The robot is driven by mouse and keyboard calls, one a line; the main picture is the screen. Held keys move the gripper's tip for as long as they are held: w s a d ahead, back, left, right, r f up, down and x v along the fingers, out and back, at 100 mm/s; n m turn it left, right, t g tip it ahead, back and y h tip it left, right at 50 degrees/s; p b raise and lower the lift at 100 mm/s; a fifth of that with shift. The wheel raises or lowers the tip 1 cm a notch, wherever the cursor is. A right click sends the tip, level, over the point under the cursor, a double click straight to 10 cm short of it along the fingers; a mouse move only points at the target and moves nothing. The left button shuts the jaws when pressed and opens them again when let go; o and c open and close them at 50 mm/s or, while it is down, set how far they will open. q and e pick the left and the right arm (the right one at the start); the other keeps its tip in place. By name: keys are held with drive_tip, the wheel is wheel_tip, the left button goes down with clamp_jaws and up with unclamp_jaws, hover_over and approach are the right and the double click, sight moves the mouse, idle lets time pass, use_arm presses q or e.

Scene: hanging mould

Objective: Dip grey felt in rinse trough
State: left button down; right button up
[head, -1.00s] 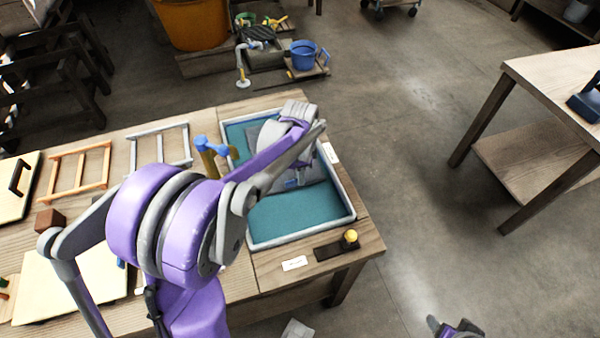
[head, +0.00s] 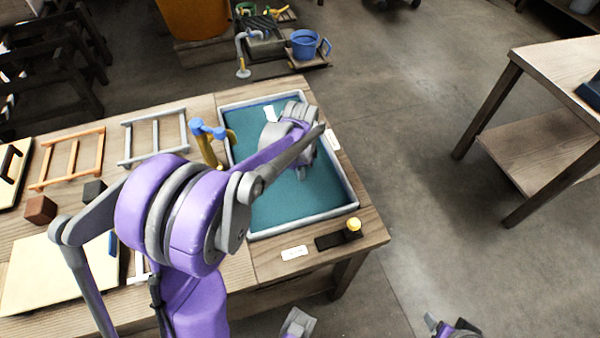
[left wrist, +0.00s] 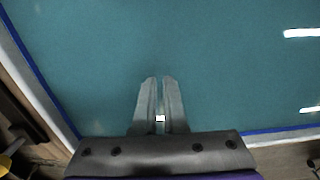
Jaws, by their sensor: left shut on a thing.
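The rinse trough (head: 341,205) is a pale-rimmed basin of teal liquid on the table's right end. My left gripper (head: 302,174) reaches down over the liquid in the trough's right half. In the left wrist view its fingers (left wrist: 159,92) are almost together, pointing at the teal surface, with a small bright spot between them. The grey felt does not show in either view now; the opaque liquid and my arm hide that area.
A blue-topped yellow post (head: 208,140) stands at the trough's left rim. A dark block with a yellow knob (head: 340,236) lies before the trough.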

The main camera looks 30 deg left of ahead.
use_arm(q)
drive_tip(key=shift+w+a, duration=0.95)
drive_tip(key=shift+a, duration=0.2)
drive_tip(key=shift+s+d, duration=0.95)
drive_tip(key=shift+d, duration=0.2)
drive_tip(key=shift+w+a, duration=0.95)
drive_tip(key=shift+a, duration=0.2)
